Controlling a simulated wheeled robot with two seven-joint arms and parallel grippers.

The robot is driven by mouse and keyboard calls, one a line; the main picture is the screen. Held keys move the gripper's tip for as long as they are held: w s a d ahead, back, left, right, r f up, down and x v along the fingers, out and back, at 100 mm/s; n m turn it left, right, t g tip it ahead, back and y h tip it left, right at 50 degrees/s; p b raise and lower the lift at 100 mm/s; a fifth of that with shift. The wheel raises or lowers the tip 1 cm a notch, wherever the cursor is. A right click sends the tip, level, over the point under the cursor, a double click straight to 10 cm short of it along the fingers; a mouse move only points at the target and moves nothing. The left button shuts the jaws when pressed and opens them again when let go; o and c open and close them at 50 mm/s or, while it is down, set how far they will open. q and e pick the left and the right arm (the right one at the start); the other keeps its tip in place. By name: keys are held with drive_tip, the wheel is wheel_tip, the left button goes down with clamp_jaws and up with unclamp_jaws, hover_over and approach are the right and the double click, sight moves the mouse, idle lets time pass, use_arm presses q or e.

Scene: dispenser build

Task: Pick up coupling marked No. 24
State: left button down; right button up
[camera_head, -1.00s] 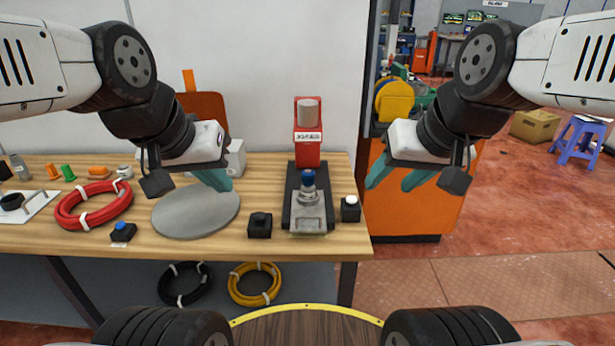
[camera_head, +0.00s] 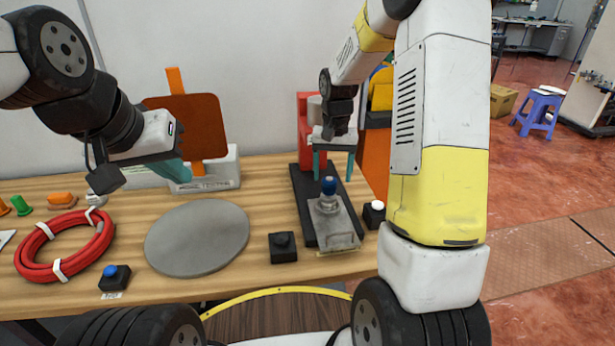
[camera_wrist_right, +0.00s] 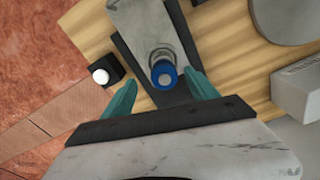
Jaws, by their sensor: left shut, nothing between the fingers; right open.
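A metal coupling with a blue top (camera_head: 328,196) stands upright on the grey block at the front of a dark press-like stand (camera_head: 312,222). It also shows in the right wrist view (camera_wrist_right: 163,74). No number is readable on it. My right gripper (camera_head: 333,166) is open above and behind the coupling, its teal fingers pointing down. In the right wrist view the fingertips (camera_wrist_right: 161,88) lie on either side of the blue top, apart from it. My left gripper (camera_head: 178,172) is shut and empty, above the back left of the table.
The stand's red column (camera_head: 306,130) rises behind my right gripper. A black button box (camera_head: 283,247) and a white-button box (camera_head: 374,214) flank the stand. A grey disc (camera_head: 197,238), red hose coil (camera_head: 62,247) and blue-button box (camera_head: 114,277) lie left.

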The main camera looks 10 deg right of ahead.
sight(328, 195)
drive_tip(key=shift+w+f, duration=0.2)
drive_tip(key=shift+f, duration=0.3)
drive_tip(key=f, duration=0.8)
drive_tip(key=shift+a, duration=0.25)
drive_tip(key=shift+w+r, duration=0.1)
clamp_jaws()
